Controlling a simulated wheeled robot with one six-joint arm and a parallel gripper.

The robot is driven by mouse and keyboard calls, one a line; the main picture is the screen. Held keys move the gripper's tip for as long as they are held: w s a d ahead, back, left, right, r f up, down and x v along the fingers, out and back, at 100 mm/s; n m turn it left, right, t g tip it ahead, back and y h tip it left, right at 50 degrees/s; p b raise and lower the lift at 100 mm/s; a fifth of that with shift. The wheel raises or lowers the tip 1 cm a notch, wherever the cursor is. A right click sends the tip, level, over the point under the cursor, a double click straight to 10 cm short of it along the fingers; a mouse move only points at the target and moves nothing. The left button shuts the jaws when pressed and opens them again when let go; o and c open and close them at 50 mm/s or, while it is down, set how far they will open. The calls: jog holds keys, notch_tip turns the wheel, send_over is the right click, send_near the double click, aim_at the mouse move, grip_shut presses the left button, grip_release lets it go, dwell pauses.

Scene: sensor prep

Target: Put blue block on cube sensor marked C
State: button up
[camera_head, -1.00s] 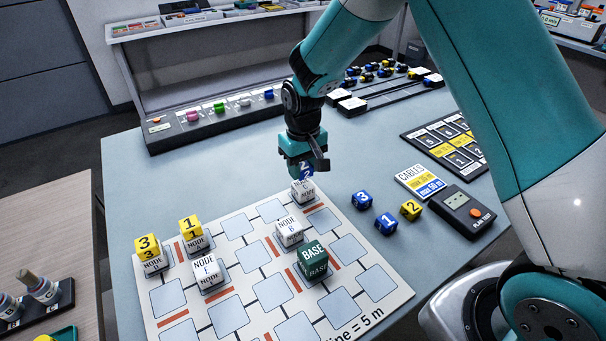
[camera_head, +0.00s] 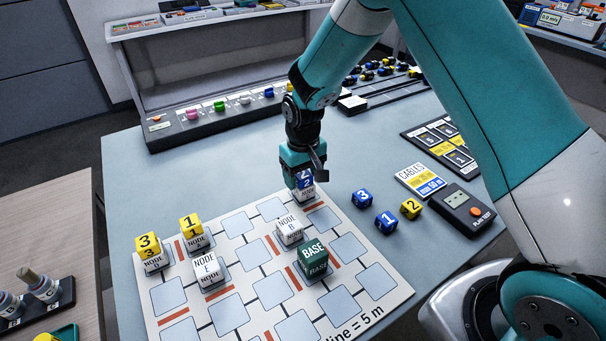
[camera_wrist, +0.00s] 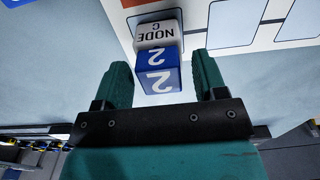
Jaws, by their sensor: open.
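The blue block marked 2 (camera_head: 305,181) sits on top of the white cube sensor marked NODE C (camera_head: 308,194), at the far corner of the board. In the wrist view the blue block (camera_wrist: 158,79) appears to rest against the NODE C cube (camera_wrist: 157,35), roughly in line with it. My gripper (camera_head: 303,172) is just above the stack. In the wrist view its green fingers stand apart on both sides of the block, with a visible gap on each side. The head view partly hides the block's top behind the gripper.
The white board (camera_head: 180,329) carries NODE B (camera_head: 289,230), NODE E (camera_head: 208,271), the green BASE cube (camera_head: 312,256) and two nodes topped by yellow blocks (camera_head: 148,244). Loose blue blocks (camera_head: 386,222) and a yellow block (camera_head: 411,208) lie to the right, near the meter (camera_head: 463,209).

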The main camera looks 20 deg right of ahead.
aim_at(303, 174)
notch_tip(303, 174, up, 11)
jog(key=b, duration=0.1)
jog(key=s+a+r+n+y, duration=0.1)
jog(key=s+r, duration=0.2)
jog(key=s, duration=0.6)
jog(key=s+a+r+n+y, duration=0.1)
jog(key=s+r, duration=0.3)
jog(key=s, duration=0.5)
jog(key=s+a+r+n+y, duration=0.2)
jog(key=s+r, duration=0.2)
jog(key=s, duration=0.6)
jog(key=shift+a+r+n, duration=0.25)
jog(key=shift+a+n, duration=0.05)
jog(key=shift+n, duration=0.1)
